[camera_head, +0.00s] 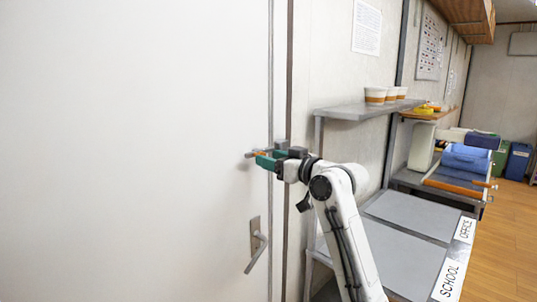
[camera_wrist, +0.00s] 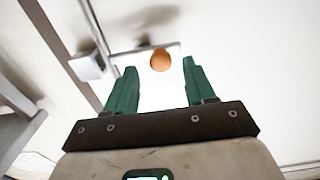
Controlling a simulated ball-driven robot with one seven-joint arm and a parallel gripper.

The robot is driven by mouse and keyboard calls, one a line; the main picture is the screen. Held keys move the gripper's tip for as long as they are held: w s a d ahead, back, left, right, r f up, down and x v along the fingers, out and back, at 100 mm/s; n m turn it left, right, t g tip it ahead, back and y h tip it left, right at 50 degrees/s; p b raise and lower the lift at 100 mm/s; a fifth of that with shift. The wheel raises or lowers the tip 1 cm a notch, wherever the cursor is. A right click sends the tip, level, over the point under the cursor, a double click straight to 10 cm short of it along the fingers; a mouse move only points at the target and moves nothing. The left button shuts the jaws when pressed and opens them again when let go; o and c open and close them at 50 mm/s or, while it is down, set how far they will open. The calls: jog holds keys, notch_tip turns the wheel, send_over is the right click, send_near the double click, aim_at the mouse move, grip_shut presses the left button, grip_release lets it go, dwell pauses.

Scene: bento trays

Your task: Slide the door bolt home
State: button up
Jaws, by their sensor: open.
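The door bolt (camera_head: 250,155) is a small grey fitting near the edge of the white door (camera_head: 140,150). Its orange round knob (camera_wrist: 160,60) shows between my gripper's fingertips in the wrist view, with a pale bar behind it. A pale square block (camera_wrist: 88,66), probably the keeper, sits on the frame side, across the door's edge line. I cannot tell whether the bar reaches into it. My gripper (camera_head: 262,158) is at the bolt with its teal fingers pointing at the door. In the wrist view my gripper (camera_wrist: 152,80) is open, its fingers apart on either side of the knob, with no clear contact.
A lever handle (camera_head: 257,243) is on the door below the bolt. Right of the frame, a grey shelf (camera_head: 368,110) holds several cups above a metal counter (camera_head: 400,245). Blue and green bins (camera_head: 518,160) stand farther back. The door face left of the bolt is clear.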

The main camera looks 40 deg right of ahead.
jog(key=shift+w+a, duration=0.1)
jog(key=shift+w, duration=0.85)
grip_shut()
